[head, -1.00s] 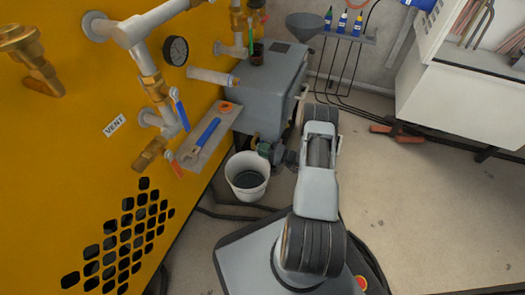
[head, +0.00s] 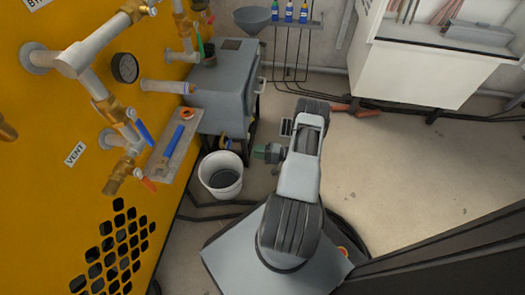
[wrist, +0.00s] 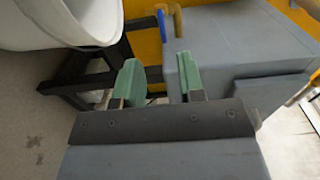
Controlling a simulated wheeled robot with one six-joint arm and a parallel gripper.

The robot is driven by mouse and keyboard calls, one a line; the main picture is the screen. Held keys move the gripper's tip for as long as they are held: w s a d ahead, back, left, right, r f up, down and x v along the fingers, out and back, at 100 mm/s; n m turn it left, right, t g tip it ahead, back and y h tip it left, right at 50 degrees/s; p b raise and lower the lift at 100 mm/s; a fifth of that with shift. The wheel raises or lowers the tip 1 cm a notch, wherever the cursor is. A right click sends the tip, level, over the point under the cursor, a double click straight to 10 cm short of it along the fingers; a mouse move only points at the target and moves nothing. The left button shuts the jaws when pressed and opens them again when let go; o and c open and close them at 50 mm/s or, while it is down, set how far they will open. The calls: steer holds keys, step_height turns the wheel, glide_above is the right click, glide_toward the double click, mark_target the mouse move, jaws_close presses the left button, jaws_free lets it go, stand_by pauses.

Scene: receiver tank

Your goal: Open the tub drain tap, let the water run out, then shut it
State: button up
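The grey tub (head: 225,95) stands against the yellow machine on a dark stand. Its drain tap (head: 228,143) shows small and low at the tub's front. In the wrist view the tap has a yellow-brass body (wrist: 177,20) and a blue handle (wrist: 161,22); I cannot tell whether it is open. A white bucket (head: 207,186) stands on the floor below, dark inside; it also shows in the wrist view (wrist: 60,28). My gripper (head: 263,152), with green fingers, is right of the tap and apart from it. In the wrist view my gripper (wrist: 159,80) is open and empty.
A shelf (head: 178,138) with a blue-handled tool sticks out from the yellow machine above the bucket. Pipes and valves (head: 120,110) are on that machine. Hoses lie on the floor around the bucket. The floor (head: 400,170) to the right is clear.

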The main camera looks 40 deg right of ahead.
steer(key=shift+v, duration=1)
